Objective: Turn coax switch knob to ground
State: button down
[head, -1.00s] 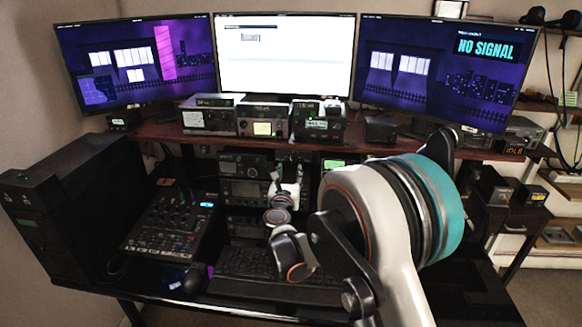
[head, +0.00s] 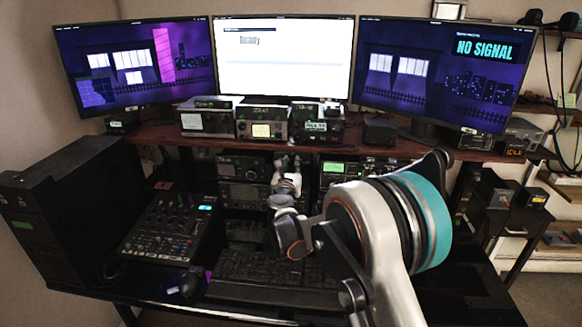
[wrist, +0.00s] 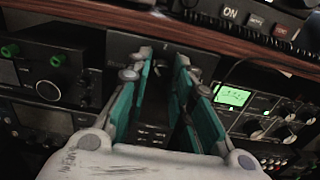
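My gripper (wrist: 164,58) points at a dark panel (wrist: 120,48) between two radio units in the wrist view. Its teal-padded fingers stand apart. A dark shape shows between them, but I cannot tell if it is the coax switch knob or whether a finger touches it. The knob's pointer and labels are not readable. In the head view my gripper (head: 289,162) is at the middle of the equipment rack under the shelf, and it and my arm hide the panel behind it.
A radio with a green display (wrist: 233,96) and several knobs is close right of the fingers. A unit with green terminals (wrist: 10,50) is at left. The wooden shelf edge (wrist: 210,33) runs just above. A keyboard (head: 250,265) and mixer (head: 165,228) lie on the desk below.

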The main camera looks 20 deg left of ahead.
jog(key=shift+n, duration=0.3)
jog(key=n, duration=0.3)
jog(key=shift+n, duration=2.1)
jog(key=c, duration=1.4)
grip_release()
jog(key=v, duration=1.2)
